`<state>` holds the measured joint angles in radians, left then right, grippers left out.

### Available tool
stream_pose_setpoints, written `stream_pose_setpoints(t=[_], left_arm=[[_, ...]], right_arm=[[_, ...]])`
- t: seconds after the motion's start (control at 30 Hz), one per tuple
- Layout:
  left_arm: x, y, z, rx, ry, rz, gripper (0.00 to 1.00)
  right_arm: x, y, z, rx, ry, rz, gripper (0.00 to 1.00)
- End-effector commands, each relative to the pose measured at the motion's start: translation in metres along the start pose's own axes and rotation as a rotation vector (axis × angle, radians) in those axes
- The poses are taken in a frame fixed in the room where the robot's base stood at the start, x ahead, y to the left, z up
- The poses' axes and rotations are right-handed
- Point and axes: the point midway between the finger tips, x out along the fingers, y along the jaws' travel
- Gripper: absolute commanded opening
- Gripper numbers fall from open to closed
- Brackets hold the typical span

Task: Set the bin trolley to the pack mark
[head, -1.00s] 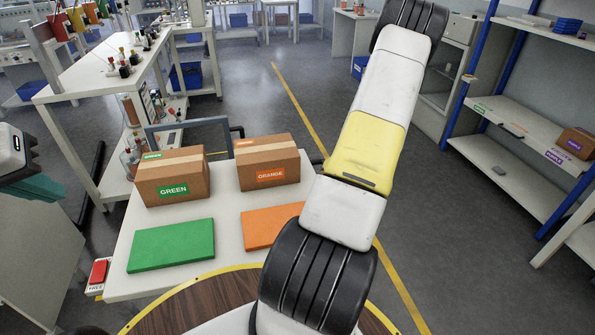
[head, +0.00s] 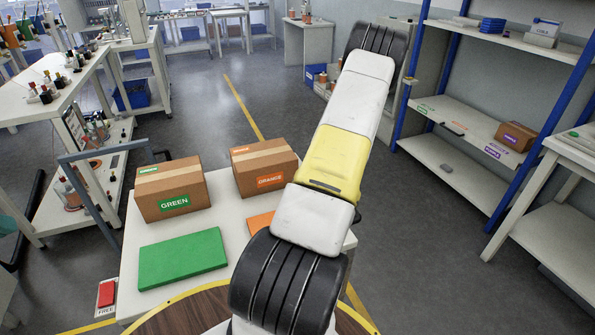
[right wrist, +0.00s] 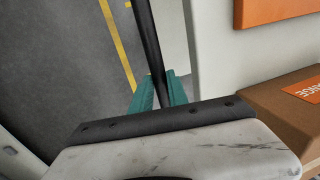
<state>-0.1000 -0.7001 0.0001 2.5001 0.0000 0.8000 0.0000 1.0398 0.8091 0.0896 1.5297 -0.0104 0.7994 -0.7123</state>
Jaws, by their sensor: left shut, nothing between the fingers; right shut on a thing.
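The bin trolley is the white-topped cart (head: 225,192) in front of me. It carries a box labelled GREEN (head: 160,192), a box labelled ORANGE (head: 262,172), a green pad (head: 182,259) and an orange pad (head: 259,222). A red tab marked FREE (head: 106,293) is at its near left corner. In the right wrist view, my right gripper (right wrist: 160,90) is shut on a black bar (right wrist: 148,40) beside the white top. My arm hides this grip in the head view. My left gripper (head: 8,226) shows only partly at the left edge, apart from the trolley. I cannot single out the pack mark.
A yellow floor line (head: 240,105) runs beyond the trolley. A blue-grey frame (head: 105,150) and a white bench (head: 50,85) stand at the left. Blue-posted shelves (head: 470,175) with a purple-labelled box (head: 515,137) stand at the right. Grey floor (head: 420,240) lies clear before them.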

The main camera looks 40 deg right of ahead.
Motion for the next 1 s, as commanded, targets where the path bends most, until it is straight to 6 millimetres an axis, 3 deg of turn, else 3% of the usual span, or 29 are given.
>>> stream_pose_setpoints(t=[0.1,0.3,0.8,0.83,0.93,1.0], left_arm=[[0.0,0.0,0.0,0.0,0.0,0.0,0.0],[0.0,0.0,0.0,0.0,0.0,0.0,0.0],[0.0,0.0,0.0,0.0,0.0,0.0,0.0],[0.0,0.0,0.0,0.0,0.0,0.0,0.0],[0.0,0.0,0.0,0.0,0.0,0.0,0.0],[0.0,0.0,0.0,0.0,0.0,0.0,0.0]], right_arm=[[-0.003,0.017,0.0,0.002,0.001,0.002,0.0],[-0.006,0.033,0.0,0.001,0.0,0.0,0.0],[-0.009,0.042,0.0,0.0,0.003,0.007,0.0],[-0.009,0.043,0.0,0.0,0.004,0.008,0.22],[-0.009,0.042,0.0,0.001,0.003,0.007,0.41],[-0.008,0.041,0.0,0.0,0.003,0.005,0.41]])
